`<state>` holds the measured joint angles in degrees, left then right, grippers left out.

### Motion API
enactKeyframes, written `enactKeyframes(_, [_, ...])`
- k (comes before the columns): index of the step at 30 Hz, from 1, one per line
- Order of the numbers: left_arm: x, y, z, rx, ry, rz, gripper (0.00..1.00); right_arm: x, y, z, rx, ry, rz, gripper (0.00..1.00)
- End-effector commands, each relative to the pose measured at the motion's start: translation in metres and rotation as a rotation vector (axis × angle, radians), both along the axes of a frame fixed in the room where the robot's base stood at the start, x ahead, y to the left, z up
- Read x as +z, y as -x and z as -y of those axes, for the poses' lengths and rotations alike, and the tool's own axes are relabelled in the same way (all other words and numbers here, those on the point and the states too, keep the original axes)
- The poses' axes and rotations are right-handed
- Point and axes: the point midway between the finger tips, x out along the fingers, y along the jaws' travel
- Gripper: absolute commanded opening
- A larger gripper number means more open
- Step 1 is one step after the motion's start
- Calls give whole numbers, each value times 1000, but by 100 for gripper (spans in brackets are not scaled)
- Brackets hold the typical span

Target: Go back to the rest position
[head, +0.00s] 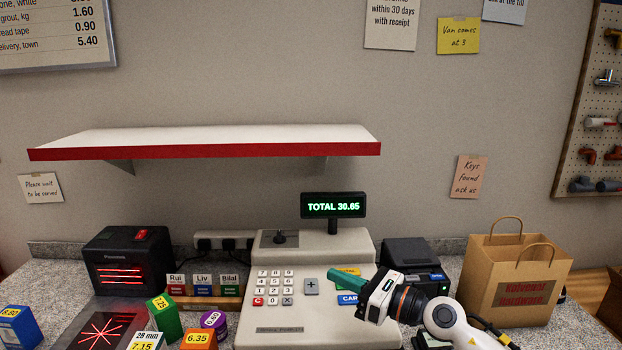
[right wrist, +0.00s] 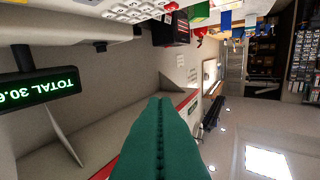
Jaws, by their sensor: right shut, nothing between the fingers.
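My right gripper (head: 345,279) shows in the head view over the right part of the cash register's keypad, with its arm coming in from the lower right. Its green fingers are closed together with nothing between them. In the right wrist view the green fingers (right wrist: 160,140) also meet along a seam. The cash register (head: 285,330) stands on the counter, and its display (head: 333,206) reads TOTAL 30.65. I cannot tell how far the fingertips are from the keys. My left gripper is not in either view.
A paper bag (head: 515,280) stands on the right, near my right arm. A black scanner (head: 128,262) and several price-marked items, including a green box (head: 165,320), are at left. A black printer (head: 410,258) stands behind the gripper. A red-edged shelf (head: 205,150) hangs above.

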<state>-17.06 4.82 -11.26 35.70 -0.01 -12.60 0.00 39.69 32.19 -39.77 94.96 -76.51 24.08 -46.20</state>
Motion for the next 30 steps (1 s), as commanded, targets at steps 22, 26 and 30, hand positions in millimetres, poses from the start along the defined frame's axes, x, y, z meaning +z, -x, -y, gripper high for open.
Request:
enactKeyframes(22, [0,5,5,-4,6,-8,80,-221,224,156,-1358,-2229,-1443,0])
enactKeyframes(26, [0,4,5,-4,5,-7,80,-241,268,155,1515,2258,1494,0])
enactKeyframes(30, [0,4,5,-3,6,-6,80,-253,311,152,1526,2074,1397,0])
